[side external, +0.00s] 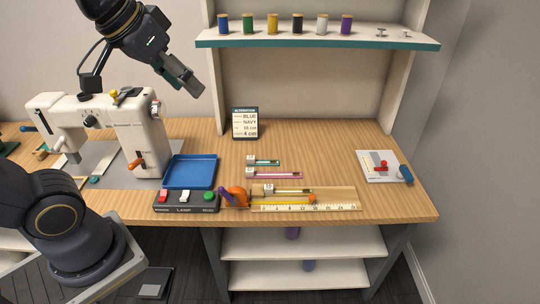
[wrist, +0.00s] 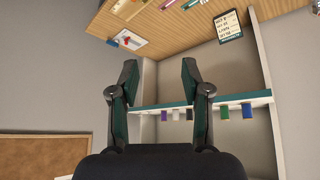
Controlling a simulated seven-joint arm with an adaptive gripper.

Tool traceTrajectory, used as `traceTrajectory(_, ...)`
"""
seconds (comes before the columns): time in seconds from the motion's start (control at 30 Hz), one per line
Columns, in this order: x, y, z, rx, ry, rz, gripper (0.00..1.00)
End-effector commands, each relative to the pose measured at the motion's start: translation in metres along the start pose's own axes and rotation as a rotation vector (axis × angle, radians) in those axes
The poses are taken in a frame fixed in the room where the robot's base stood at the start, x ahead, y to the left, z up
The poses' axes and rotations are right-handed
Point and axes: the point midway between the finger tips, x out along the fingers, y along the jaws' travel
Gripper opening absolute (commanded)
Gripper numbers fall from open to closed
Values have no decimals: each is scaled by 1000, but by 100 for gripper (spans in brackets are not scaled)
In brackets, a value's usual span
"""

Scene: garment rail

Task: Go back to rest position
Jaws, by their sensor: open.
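My gripper (side external: 193,88) is raised in the air above the wooden table (side external: 310,145), to the right of and above the sewing machine. It points down to the right and touches nothing in the side view. In the wrist view, my gripper (wrist: 159,78) shows two dark fingers spread wide with nothing between them. The gap between the fingertips is hard to see in the side view.
A white sewing machine (side external: 138,130) stands at left. A teal-edged shelf (side external: 320,42) holds several thread spools. On the table are a blue tray (side external: 190,171), a switch box (side external: 186,201), a wooden ruler board (side external: 335,196), an order card (side external: 245,122) and a white plate (side external: 372,174).

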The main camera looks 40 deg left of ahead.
Motion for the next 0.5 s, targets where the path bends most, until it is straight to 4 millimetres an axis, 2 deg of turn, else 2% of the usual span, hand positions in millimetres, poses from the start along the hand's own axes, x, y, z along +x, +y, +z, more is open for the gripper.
traceTrajectory(0.03,1,-3,25,5,3,-2,47)
traceTrajectory(0.1,10,-6,53,21,-16,-3,47)
traceTrajectory(0.2,24,-7,78,41,-63,-3,47)
traceTrajectory(0.3,31,-8,86,58,-82,-3,47)
traceTrajectory(0.5,30,-8,84,69,-77,-2,47)
